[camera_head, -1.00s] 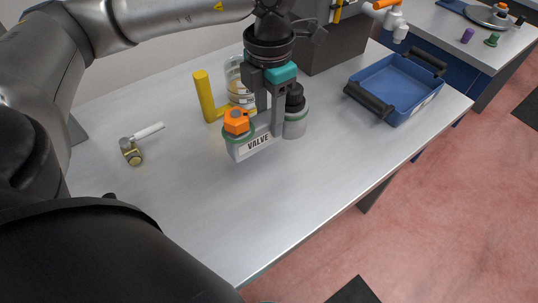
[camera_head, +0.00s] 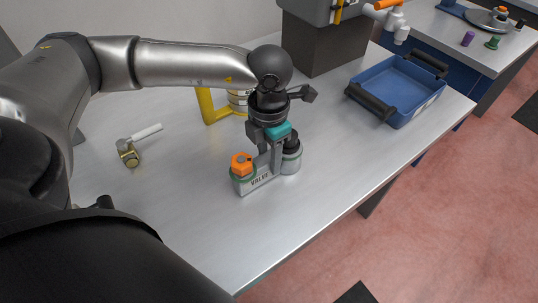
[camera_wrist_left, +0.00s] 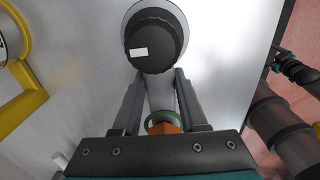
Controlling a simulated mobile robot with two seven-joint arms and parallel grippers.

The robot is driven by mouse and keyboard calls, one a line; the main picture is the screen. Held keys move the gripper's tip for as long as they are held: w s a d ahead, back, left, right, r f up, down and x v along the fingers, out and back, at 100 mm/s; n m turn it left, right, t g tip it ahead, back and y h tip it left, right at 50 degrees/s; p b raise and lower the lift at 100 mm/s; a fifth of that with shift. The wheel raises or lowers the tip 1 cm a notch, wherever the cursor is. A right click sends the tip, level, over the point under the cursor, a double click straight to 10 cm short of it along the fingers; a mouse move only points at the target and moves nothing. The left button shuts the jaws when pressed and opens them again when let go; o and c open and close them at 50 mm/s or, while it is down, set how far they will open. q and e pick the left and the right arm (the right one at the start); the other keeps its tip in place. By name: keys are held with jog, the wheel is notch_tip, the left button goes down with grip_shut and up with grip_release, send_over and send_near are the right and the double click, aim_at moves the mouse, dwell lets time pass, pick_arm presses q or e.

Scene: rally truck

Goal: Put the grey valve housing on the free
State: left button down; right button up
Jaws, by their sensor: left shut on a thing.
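The grey valve housing (camera_head: 262,179) carries a "VALVE" label, an orange hex cap at its left end and a black knob on a round grey part at its right end. My left gripper (camera_head: 267,163) points down and is shut on its middle. The housing looks level, at or just above the bare worktable (camera_head: 230,225); I cannot tell whether it touches. In the left wrist view the black knob (camera_wrist_left: 153,45) is beyond the left gripper's fingers (camera_wrist_left: 158,100), and the orange cap (camera_wrist_left: 164,127) shows between them. My right gripper is not in view.
A yellow bracket (camera_head: 205,106) and a banded can (camera_head: 238,101) stand behind, partly hidden by my arm. A brass fitting with a white handle (camera_head: 129,156) lies at left. A blue tray (camera_head: 399,88) with black handles is at right. The table front is clear.

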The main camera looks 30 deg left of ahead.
aim_at(269, 157)
pick_arm(q)
jog(key=shift+f, duration=0.15)
jog(key=shift+c, duration=2.2)
grip_release()
jog(key=shift+r, duration=0.5)
notch_tip(269, 157, up, 11)
jog(key=p, duration=0.1)
jog(key=shift+r+p, duration=0.2)
jog(key=shift+p, duration=0.1)
